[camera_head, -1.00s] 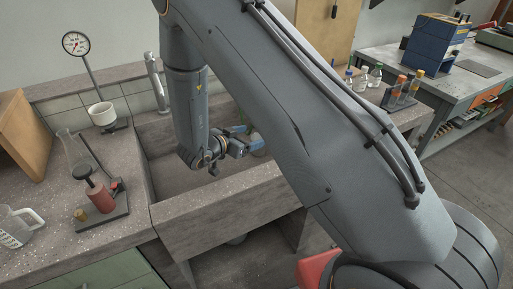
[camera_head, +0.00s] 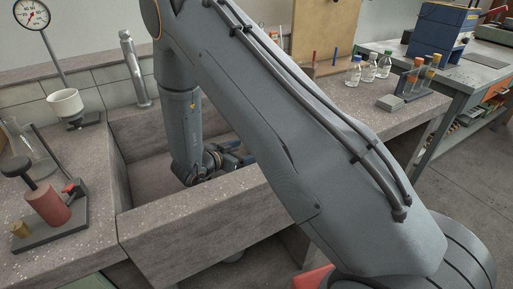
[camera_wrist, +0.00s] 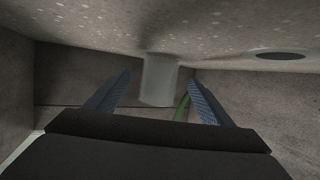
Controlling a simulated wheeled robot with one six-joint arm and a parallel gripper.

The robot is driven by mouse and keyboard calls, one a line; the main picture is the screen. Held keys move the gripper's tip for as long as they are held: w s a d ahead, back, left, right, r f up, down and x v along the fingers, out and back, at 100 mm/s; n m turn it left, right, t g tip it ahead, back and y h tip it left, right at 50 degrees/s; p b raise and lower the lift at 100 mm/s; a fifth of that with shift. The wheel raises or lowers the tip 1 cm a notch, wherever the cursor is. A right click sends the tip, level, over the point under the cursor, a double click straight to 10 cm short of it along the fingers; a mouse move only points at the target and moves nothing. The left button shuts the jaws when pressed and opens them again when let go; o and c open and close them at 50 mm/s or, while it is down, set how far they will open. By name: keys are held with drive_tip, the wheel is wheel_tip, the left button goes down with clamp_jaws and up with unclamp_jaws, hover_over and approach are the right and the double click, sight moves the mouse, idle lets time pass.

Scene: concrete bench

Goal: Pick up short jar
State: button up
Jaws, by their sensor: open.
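A pale, translucent jar (camera_wrist: 158,80) stands out ahead of my gripper in the wrist view. It appears between the two blue fingers of my gripper (camera_wrist: 158,98), with a gap on each side. The fingers are spread and hold nothing. In the head view, my gripper (camera_head: 236,155) is down inside the stone sink (camera_head: 190,235), close to its front wall. Only part of the gripper shows there. The jar cannot be made out in the head view; my arm and the sink wall cover that area.
A thin green strip (camera_wrist: 181,108) shows beside the jar, and a dark round opening (camera_wrist: 281,56) lies to the right. Left of the sink are a gauge (camera_head: 31,14), a white cup (camera_head: 65,103) and a red cylinder (camera_head: 47,206). Several bottles (camera_head: 369,68) stand on the right counter.

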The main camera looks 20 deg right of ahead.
drive_tip(key=x, duration=0.6)
drive_tip(key=shift+w+d+r, duration=0.15)
drive_tip(key=shift+w+d, duration=0.15)
drive_tip(key=shift+d, duration=0.05)
drive_tip(key=shift+r, duration=0.1)
drive_tip(key=c, duration=1.6)
